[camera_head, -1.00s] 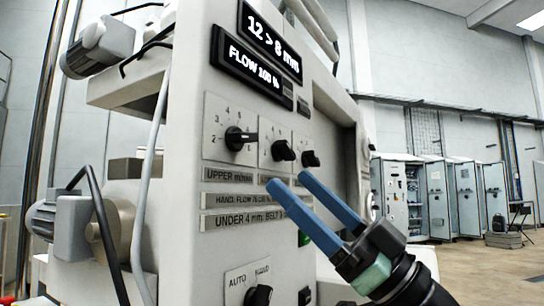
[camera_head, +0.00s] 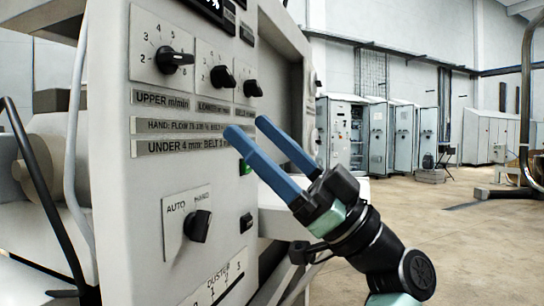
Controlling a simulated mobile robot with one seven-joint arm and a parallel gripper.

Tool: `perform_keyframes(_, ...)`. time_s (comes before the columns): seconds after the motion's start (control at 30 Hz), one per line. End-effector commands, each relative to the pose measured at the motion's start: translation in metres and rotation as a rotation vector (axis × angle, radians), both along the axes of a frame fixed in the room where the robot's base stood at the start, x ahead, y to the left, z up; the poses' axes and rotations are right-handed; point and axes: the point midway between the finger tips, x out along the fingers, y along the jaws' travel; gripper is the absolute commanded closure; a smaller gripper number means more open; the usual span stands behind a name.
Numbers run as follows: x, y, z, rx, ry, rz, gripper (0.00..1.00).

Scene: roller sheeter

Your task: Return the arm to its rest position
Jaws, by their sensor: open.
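My gripper (camera_head: 248,128) has two long blue fingers, spread apart with nothing between them. It points up and to the left, in front of the machine's control panel (camera_head: 150,262). My dark wrist and arm run down to the lower right. The fingertips overlap the panel in the picture, near the label strips. I cannot tell whether they touch it. The panel carries several black rotary knobs, among them the upper speed knob (camera_head: 175,60) and the AUTO/HAND knob (camera_head: 198,226). A green button (camera_head: 246,168) sits beside the fingers.
A pale ledge of the machine (camera_head: 345,190) lies behind my gripper. Grey cabinets (camera_head: 346,135), some with open doors, stand at the back. Open floor (camera_head: 480,250) lies to the right. A black cable (camera_head: 30,165) and a pale hose hang at the left.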

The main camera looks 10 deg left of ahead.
Motion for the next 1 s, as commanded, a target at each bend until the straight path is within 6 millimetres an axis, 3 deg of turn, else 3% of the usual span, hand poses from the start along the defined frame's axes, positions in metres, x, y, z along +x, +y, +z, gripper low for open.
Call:
perform_keyframes(0.27,0.011,0.015,-0.015,-0.101,0.080,-0.098,0.12)
perform_keyframes(0.43,0.034,0.027,-0.044,-0.249,0.233,-0.350,0.12)
perform_keyframes(0.63,0.041,0.010,-0.061,-0.287,0.341,-0.705,0.12)
perform_keyframes(0.77,0.024,-0.013,-0.053,-0.228,0.343,-0.928,0.12)
perform_keyframes(0.87,-0.002,-0.031,-0.041,-0.147,0.311,-1.080,0.12)
perform_keyframes(1.0,-0.053,-0.053,-0.018,-0.006,0.230,-1.240,0.12)
